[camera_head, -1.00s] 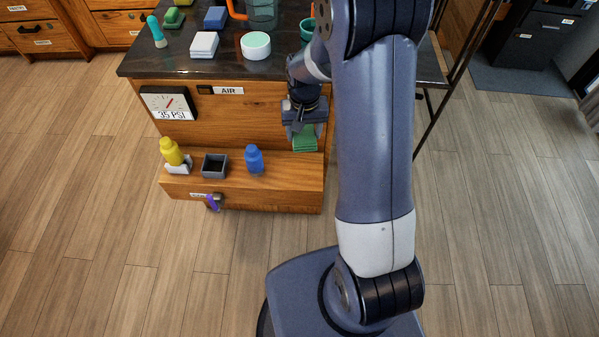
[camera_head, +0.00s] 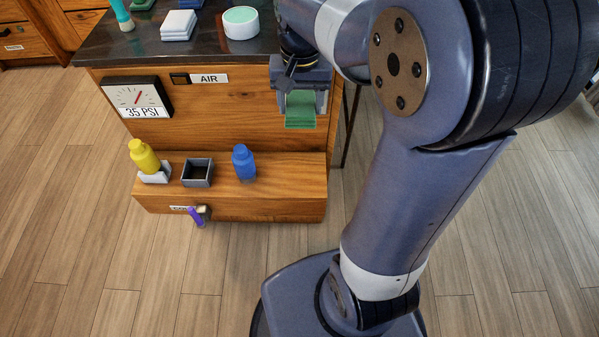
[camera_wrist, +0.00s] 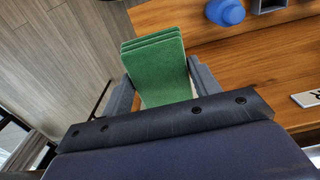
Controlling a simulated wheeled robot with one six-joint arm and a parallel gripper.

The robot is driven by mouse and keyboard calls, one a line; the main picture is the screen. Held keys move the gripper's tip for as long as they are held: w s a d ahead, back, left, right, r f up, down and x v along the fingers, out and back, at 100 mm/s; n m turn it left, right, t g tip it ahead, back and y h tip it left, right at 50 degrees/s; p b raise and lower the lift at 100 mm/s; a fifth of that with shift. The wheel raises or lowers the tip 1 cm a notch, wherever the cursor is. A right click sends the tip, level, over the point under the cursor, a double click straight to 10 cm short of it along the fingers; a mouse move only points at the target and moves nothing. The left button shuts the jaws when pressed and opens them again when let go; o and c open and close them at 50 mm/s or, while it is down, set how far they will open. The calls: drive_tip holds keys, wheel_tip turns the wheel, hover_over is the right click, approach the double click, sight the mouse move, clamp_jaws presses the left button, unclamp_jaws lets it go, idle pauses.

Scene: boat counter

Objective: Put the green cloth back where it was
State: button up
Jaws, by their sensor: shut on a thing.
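The green cloth (camera_head: 300,108) is a folded stack held in my gripper (camera_head: 300,94). In the head view it hangs in front of the cabinet's wooden face, above the right end of the low wooden ledge (camera_head: 285,185), apart from it. In the wrist view the folded green cloth (camera_wrist: 158,65) sits between the two fingers of my gripper (camera_wrist: 160,88), its layered edge pointing away. My gripper is shut on it. My arm hides the right part of the dark countertop.
On the ledge stand a yellow bottle (camera_head: 143,157) in a light holder, an empty dark square box (camera_head: 197,172) and a blue bottle (camera_head: 243,163). White folded cloths (camera_head: 178,25) and a round white tub (camera_head: 240,22) are on the countertop (camera_head: 150,47). The ledge's right end is clear.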

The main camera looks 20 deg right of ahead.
wheel_tip(320, 180, down, 25)
drive_tip(key=b, duration=0.5)
drive_tip(key=shift+f+b, duration=0.15)
drive_tip(key=shift+b, duration=0.25)
drive_tip(key=shift+f, duration=0.15)
drive_tip(key=o, duration=0.9)
drive_tip(key=shift+o, duration=0.2)
wheel_tip(320, 180, up, 12)
drive_tip(key=p, duration=0.3)
drive_tip(key=b, duration=0.2)
hover_over(300, 177)
drive_tip(key=shift+f, duration=3.9)
